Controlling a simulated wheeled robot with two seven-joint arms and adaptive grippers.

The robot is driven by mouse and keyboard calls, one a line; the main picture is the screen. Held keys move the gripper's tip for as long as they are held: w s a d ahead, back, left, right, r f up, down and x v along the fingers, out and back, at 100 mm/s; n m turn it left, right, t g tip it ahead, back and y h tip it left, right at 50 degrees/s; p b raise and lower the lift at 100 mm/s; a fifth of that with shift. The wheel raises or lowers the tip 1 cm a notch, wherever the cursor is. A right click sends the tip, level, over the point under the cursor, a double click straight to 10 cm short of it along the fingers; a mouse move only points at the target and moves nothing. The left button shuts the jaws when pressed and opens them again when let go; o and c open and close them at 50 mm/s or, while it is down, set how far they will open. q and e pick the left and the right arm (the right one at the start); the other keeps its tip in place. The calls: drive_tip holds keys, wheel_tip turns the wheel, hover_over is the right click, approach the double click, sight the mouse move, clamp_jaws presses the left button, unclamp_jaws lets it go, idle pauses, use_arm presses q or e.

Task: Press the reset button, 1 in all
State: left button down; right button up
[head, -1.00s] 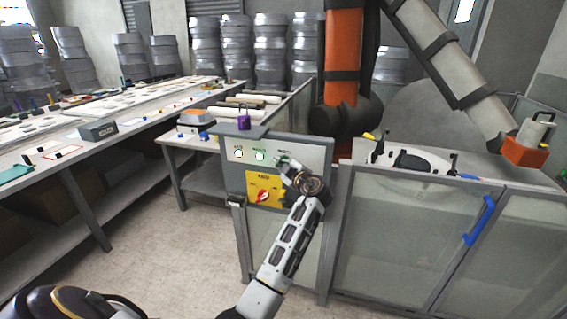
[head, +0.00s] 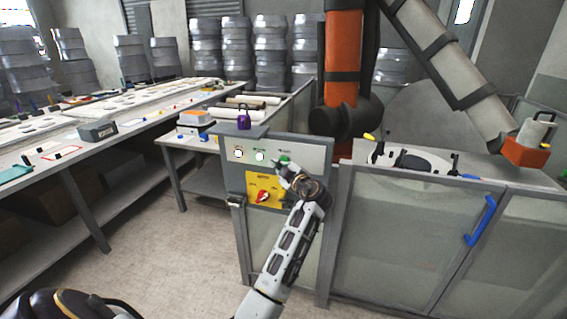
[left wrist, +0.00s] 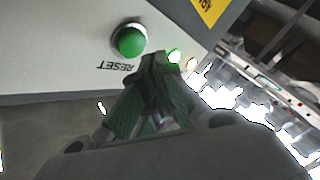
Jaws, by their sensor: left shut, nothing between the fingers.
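In the head view the reset button (head: 285,159) shows just above my gripper's tips. My left gripper (head: 280,170) is shut and empty in front of the panel. In the left wrist view its closed fingertips (left wrist: 155,62) are beside the button and appear apart from it. My right gripper is not in view.
Two lit lamps (head: 259,156) are left of the button. A yellow plate with a red rotary switch (head: 263,196) is below. A purple padlock (head: 244,121) is on top of the cabinet. A fenced cell with an orange robot arm (head: 343,60) stands to the right.

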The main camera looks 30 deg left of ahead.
use_arm(q)
drive_tip(key=s, duration=0.2)
drive_tip(key=s+d+b, duration=0.1)
drive_tip(key=s, duration=0.1)
drive_tip(key=shift+s, duration=0.25)
drive_tip(key=shift+d+f, duration=0.1)
idle(1.0)
